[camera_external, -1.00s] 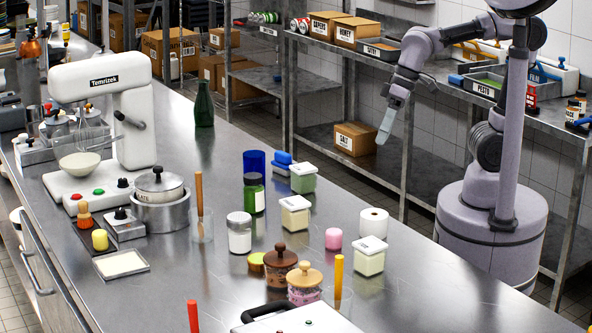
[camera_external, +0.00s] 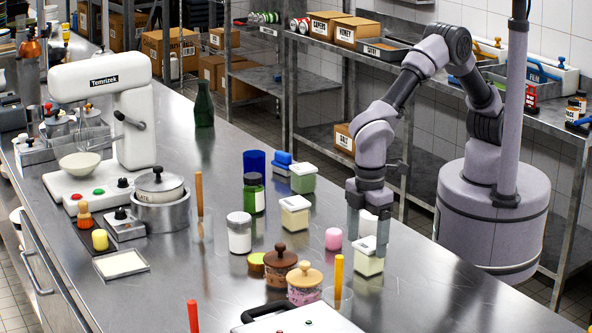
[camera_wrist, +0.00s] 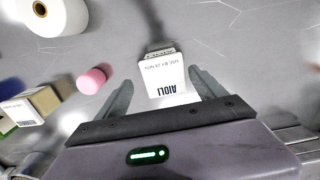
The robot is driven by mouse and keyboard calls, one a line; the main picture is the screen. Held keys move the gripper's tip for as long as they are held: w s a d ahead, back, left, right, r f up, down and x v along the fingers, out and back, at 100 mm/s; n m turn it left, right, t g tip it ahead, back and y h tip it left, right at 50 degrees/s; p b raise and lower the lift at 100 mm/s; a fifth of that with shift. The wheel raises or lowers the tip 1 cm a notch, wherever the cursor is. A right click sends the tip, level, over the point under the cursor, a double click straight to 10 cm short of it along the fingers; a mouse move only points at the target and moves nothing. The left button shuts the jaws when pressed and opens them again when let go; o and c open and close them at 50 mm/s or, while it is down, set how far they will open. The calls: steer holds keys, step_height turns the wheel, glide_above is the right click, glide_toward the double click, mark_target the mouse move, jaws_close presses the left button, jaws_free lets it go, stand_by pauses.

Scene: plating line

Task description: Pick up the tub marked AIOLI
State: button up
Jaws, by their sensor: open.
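The AIOLI tub (camera_external: 368,265) is a small squarish tub with a pale body and a white lid, upright on the steel counter. In the wrist view the tub (camera_wrist: 166,76) shows its AIOLI label upside down, between the two fingers. My gripper (camera_external: 367,246) points down over the tub, fingers apart, one on each side of its upper part. In the wrist view my gripper (camera_wrist: 160,81) is open, with gaps between both fingers and the tub. The fingers partly hide the tub in the external view.
A pink cylinder (camera_external: 333,239) and a similar white-lidded tub (camera_external: 295,217) stand to the left. Wood-lidded jars (camera_external: 304,285) and a yellow-handled tool (camera_external: 339,272) stand in front-left. The counter to the right is clear.

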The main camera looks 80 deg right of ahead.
mark_target(369, 257)
steer(key=f+b, duration=0.2)
steer(key=f, duration=0.1)
steer(key=s+f, duration=0.1)
steer(key=f, duration=0.1)
steer(key=shift+a+f+b, duration=0.1)
steer(key=shift+f+b, duration=0.1)
steer(key=shift+b, duration=0.2)
steer(key=shift+w+r, duration=0.1)
steer(key=shift+r, duration=0.05)
steer(key=c, duration=1.6)
steer(key=shift+c, duration=0.2)
steer(key=shift+r, duration=0.1)
